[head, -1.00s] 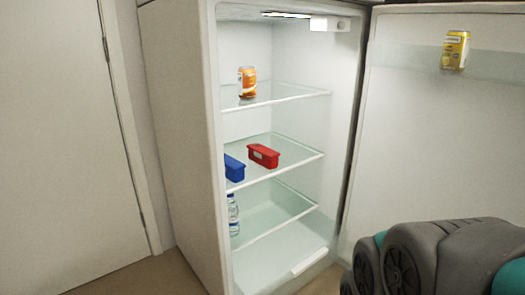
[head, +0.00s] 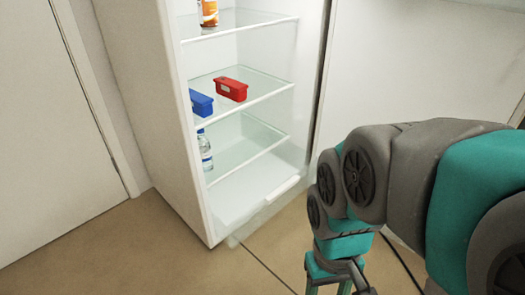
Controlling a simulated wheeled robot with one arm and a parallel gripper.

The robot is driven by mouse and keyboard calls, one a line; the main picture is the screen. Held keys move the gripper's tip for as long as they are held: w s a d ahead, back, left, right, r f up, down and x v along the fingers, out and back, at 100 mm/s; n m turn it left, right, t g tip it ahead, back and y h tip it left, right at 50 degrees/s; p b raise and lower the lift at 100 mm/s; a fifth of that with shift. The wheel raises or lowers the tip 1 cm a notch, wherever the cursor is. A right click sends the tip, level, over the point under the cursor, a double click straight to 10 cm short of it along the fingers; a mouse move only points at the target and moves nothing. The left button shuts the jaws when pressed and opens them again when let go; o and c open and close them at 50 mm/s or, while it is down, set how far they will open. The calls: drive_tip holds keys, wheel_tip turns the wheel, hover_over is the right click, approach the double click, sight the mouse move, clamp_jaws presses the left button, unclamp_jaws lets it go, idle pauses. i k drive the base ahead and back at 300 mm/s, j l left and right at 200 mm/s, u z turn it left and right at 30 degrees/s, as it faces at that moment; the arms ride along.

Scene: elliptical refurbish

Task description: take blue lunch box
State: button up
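The blue lunch box (head: 201,103) lies on the middle glass shelf of the open fridge, at the shelf's left end. Its left part is hidden behind the fridge's side wall. My gripper (head: 340,288) hangs low at the bottom edge of the head view, outside the fridge, to the right of and below the box. Its fingertips are cut off by the frame edge, so I cannot tell whether it is open or shut. Nothing shows in it.
A red lunch box (head: 231,89) lies just right of the blue one. A water bottle (head: 204,150) stands on a lower level, and an orange can (head: 208,12) on the upper shelf. The fridge door (head: 420,70) is open at right. The floor (head: 150,245) before the fridge is clear.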

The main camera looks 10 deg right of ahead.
sight(202, 105)
drive_tip(key=i+l, duration=0.15)
drive_tip(key=l, duration=0.25)
drive_tip(key=i+l, duration=0.15)
drive_tip(key=l, duration=0.2)
drive_tip(key=i+l+u, duration=0.1)
drive_tip(key=l, duration=0.3)
drive_tip(key=i+l, duration=0.25)
drive_tip(key=l, duration=0.15)
